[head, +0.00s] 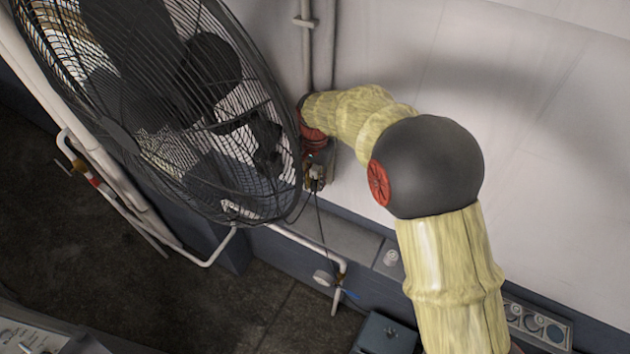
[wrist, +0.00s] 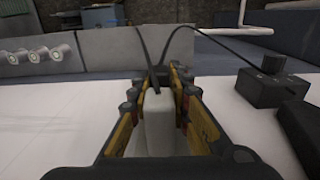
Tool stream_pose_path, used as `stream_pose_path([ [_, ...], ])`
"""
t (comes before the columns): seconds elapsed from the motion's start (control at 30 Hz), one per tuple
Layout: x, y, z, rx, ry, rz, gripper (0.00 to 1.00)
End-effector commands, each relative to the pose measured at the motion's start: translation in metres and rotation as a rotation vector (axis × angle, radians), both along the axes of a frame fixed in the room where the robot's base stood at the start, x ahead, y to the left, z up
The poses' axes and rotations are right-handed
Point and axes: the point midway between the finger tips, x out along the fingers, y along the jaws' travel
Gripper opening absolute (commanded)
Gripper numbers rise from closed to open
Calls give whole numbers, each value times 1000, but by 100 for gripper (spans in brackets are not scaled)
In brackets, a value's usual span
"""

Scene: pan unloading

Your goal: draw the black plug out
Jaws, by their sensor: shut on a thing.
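My gripper (head: 316,172) is low on the white wall behind the right edge of the fan, small and partly hidden in the head view. In the wrist view my gripper (wrist: 160,84) has its two fingers on both sides of a pale upright block. The black plug (wrist: 154,82) shows only as a dark patch at the fingertips, where a black cable comes out; most of it is hidden. The jaws are closed in on it. I cannot see how far the plug sits in its socket.
A large black wire-cage fan (head: 150,110) stands close to the left of my arm. A black block (wrist: 268,88) with a cable sits to the right of the fingers. A grey ledge (head: 350,238) runs below. The wall to the right is clear.

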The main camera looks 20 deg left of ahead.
Motion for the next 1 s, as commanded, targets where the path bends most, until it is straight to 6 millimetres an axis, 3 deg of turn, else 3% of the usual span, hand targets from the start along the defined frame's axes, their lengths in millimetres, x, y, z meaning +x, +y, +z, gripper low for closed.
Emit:
stream_pose_path([
  [1.0, -13, 1, -1, -1, 1, 0, 0],
])
